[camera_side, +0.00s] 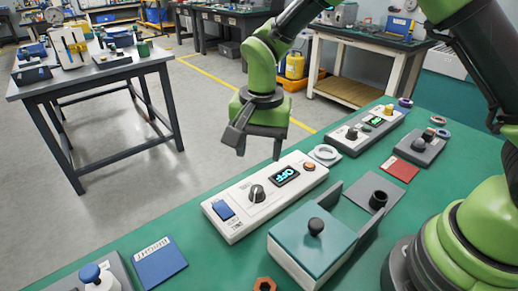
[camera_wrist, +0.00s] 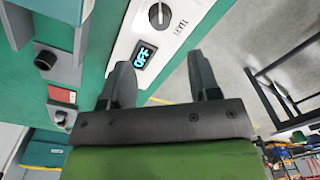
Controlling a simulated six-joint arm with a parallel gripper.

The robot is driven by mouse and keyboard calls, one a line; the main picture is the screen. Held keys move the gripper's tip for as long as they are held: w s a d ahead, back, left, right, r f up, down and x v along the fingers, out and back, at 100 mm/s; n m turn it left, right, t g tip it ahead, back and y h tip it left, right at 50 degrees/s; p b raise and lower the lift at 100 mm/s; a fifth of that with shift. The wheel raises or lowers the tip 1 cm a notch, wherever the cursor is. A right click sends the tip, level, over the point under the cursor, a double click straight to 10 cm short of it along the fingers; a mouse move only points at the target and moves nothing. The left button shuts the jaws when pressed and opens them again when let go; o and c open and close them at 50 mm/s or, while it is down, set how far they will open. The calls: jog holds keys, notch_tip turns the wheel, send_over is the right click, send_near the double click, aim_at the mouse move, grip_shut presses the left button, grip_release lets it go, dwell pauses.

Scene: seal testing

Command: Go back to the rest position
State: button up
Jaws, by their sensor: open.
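My gripper (camera_side: 258,145) hangs open and empty in the side view, fingers pointing down, above and behind the white control box. In the wrist view my gripper's two fingers (camera_wrist: 163,82) are spread apart with nothing between them. The white control box (camera_side: 242,217) lies on the green bench, with a black knob, a blue switch, an orange button and a display reading OFF. The box also shows in the wrist view (camera_wrist: 150,42), just beyond the left finger.
A teal-lidded box (camera_side: 300,245) with a black knob stands in front on the bench (camera_side: 205,255). Open floor (camera_side: 205,130) lies behind the bench.

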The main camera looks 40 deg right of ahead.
jog(key=s+d+r+n+t+y, duration=0.1)
jog(key=s+d+r+t, duration=0.1)
jog(key=s+r, duration=0.35)
jog(key=s+d+r+n+t, duration=0.1)
jog(key=s+d+r+n, duration=0.15)
jog(key=r, duration=0.65)
jog(key=s+d+r+n+t, duration=0.1)
jog(key=s+t, duration=0.1)
jog(key=s, duration=0.3)
jog(key=s+d+r+n+t, duration=0.1)
jog(key=s+r+t, duration=0.1)
jog(key=s, duration=0.4)
jog(key=shift+s+d+y, duration=0.25)
jog(key=shift+d+y, duration=0.1)
jog(key=shift+y, duration=0.05)
